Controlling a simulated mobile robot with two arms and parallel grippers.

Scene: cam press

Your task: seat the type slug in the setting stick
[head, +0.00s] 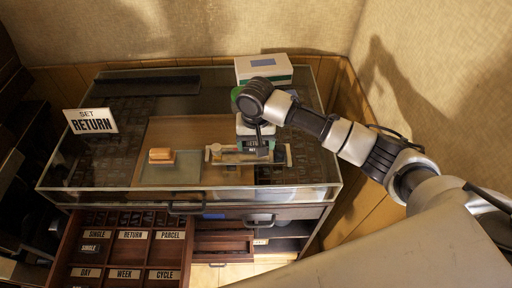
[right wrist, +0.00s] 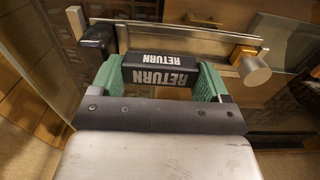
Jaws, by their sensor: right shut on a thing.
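My right gripper (head: 256,145) reaches in from the right in the head view, over the right part of the setting stick (head: 222,154). In the right wrist view its green fingers (right wrist: 160,80) are shut on the type slug (right wrist: 160,60), a black block with RETURN in white on two faces. The setting stick (right wrist: 190,40) is a metal channel just beyond the slug, with a round knob (right wrist: 255,70) at right and a black grip (right wrist: 97,40) at left. I cannot tell whether the slug touches the stick. My left gripper is not in view.
A sign reading SET RETURN (head: 92,121) stands at the left of the glass counter (head: 120,202). An open drawer (head: 122,262) below has labelled compartments. A wooden block (head: 161,156) sits on a pad left of the stick. A white and green box (head: 263,68) stands behind.

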